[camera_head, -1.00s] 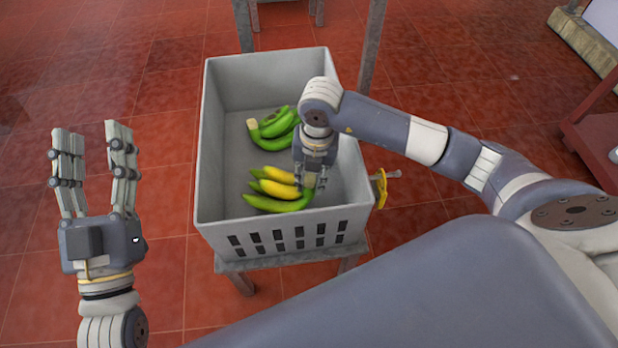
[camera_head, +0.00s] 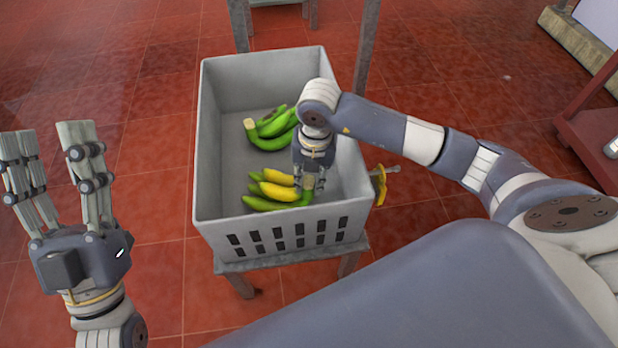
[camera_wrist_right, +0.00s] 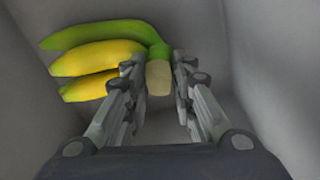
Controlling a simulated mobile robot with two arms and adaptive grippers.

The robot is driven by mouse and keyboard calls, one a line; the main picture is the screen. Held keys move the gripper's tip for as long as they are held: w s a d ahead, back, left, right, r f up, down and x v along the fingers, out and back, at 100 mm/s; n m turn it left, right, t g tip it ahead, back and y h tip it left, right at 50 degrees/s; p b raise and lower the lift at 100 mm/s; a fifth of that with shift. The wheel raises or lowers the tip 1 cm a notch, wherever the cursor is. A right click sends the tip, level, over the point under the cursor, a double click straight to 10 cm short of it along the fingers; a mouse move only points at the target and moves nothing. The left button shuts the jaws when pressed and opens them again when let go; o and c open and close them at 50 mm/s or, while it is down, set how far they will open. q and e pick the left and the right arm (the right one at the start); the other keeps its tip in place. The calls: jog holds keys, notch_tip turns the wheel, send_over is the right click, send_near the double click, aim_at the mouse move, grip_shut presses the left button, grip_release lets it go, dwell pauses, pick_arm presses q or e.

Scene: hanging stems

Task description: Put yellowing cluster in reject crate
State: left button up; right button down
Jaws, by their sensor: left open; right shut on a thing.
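The yellowing cluster (camera_head: 277,190), with yellow and green bananas, is inside the grey crate (camera_head: 217,205), near its front wall. My right gripper (camera_head: 308,186) reaches down into the crate and is shut on the cluster's stem end. The right wrist view shows the cluster (camera_wrist_right: 105,55) with its pale cut stem between the fingers (camera_wrist_right: 160,85). I cannot tell whether the cluster rests on the crate floor. A green cluster (camera_head: 268,130) lies further back in the same crate. My left gripper (camera_head: 48,150) is open and empty, left of the crate.
The crate stands on a low grey stand (camera_head: 240,284) over a red tiled floor (camera_head: 140,130). A yellow-handled tool (camera_head: 380,184) is at the crate's right side. Grey posts (camera_head: 366,50) rise behind it. A dark red bench (camera_head: 592,135) is at the far right.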

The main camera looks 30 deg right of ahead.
dwell(0.4)
pick_arm(q)
jog(key=shift+s+r, duration=0.2)
jog(key=shift+s, duration=0.05)
